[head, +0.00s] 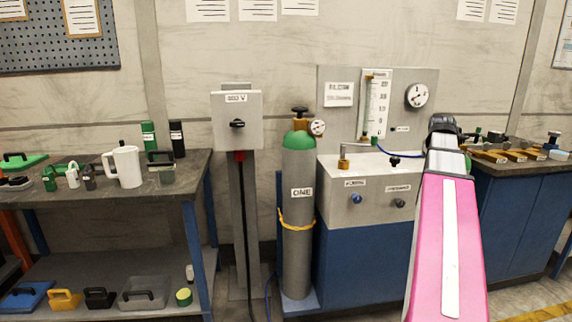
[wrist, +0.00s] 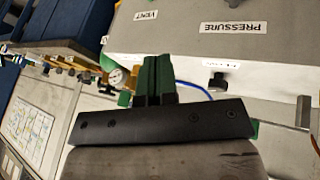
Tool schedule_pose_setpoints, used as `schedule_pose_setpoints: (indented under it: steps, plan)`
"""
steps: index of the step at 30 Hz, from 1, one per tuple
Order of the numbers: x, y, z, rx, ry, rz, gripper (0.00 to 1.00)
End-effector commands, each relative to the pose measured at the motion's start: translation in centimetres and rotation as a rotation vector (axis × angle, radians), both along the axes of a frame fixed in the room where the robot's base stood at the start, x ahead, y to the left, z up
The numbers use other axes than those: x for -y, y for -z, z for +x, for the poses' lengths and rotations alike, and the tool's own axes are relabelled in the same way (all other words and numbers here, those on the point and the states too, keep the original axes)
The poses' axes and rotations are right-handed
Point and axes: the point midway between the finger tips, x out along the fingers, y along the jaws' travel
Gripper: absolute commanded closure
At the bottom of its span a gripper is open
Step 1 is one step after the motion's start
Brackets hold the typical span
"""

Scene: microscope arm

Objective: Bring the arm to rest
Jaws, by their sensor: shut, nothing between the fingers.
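My pink arm (head: 447,240) reaches up and away from the lower right of the head view, in front of the grey test bench. Its dark joint (head: 442,124) is at the far end, and my gripper's fingers cannot be made out there. In the wrist view my gripper (wrist: 158,80) shows green fingers side by side, shut and empty, beyond a black bar. A grey panel labelled PRESSURE and VENT (wrist: 190,38) lies past the fingers. I cannot tell how far the fingertips are from it.
The grey bench (head: 370,205) has a gauge (head: 418,96) and knobs. A green-topped gas cylinder (head: 298,215) stands left of it, beside a switch box (head: 237,122). A workbench (head: 170,190) with a white mug (head: 124,167) is at left. A blue cabinet (head: 525,220) is at right.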

Motion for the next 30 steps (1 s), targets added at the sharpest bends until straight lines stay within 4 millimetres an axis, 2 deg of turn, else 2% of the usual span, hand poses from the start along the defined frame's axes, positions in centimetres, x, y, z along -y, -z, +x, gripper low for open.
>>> schedule_pose_setpoints:
  steps: [1, 6, 14, 18, 23, 30]
  plan:
    - [-1.7, 2.1, 0.1, -0.013, -0.008, 0.019, 1.0]
    - [-7.1, 8.8, 0.5, -0.056, -0.021, 0.084, 1.0]
    - [-15.5, 18.4, -0.6, -0.132, -0.031, 0.174, 1.0]
    - [-20.0, 23.2, -2.2, -0.179, -0.033, 0.217, 1.0]
    - [-24.8, 28.3, -4.6, -0.236, -0.032, 0.258, 1.0]
    - [-31.4, 35.1, -9.5, -0.326, -0.022, 0.306, 1.0]
